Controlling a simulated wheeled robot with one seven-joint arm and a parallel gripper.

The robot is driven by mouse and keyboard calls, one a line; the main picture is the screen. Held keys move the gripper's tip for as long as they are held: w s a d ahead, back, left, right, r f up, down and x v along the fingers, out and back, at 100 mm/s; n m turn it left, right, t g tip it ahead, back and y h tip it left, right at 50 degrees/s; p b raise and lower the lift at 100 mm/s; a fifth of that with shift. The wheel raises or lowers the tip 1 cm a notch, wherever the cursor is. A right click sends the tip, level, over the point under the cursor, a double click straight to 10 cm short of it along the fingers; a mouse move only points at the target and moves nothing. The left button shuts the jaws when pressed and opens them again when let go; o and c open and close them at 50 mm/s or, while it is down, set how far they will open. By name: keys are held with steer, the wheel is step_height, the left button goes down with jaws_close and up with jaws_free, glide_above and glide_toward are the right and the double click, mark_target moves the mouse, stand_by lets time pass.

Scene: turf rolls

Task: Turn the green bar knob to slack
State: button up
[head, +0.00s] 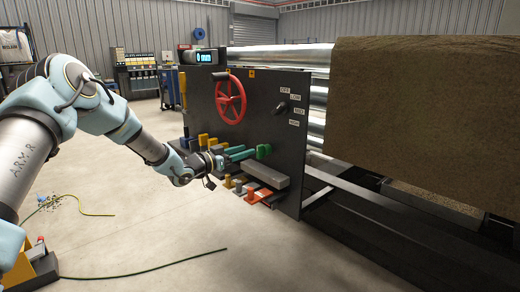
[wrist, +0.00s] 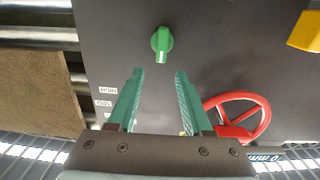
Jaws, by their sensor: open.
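The green bar knob (head: 263,150) sits on the dark front panel (head: 252,128) of the machine, low and below the red wheel. In the wrist view the knob (wrist: 161,44) has a pale mark on its bar, pointing toward the bottom of the picture. My gripper (head: 250,152) is close in front of the panel beside the knob. In the wrist view its two teal fingers (wrist: 160,72) are open and empty, lined up left and right of the knob. The knob shows beyond the fingertips, with no contact visible. No slack label is readable.
The red handwheel (head: 230,96) and a black knob (head: 282,107) with white labels (head: 294,111) are higher on the panel. Yellow levers (head: 203,139) are left of my gripper. Open floor lies in front.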

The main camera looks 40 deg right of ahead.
mark_target(260, 146)
steer(key=d, duration=0.8)
steer(key=shift+s, duration=0.15)
steer(key=shift+a, duration=0.1)
jaws_close()
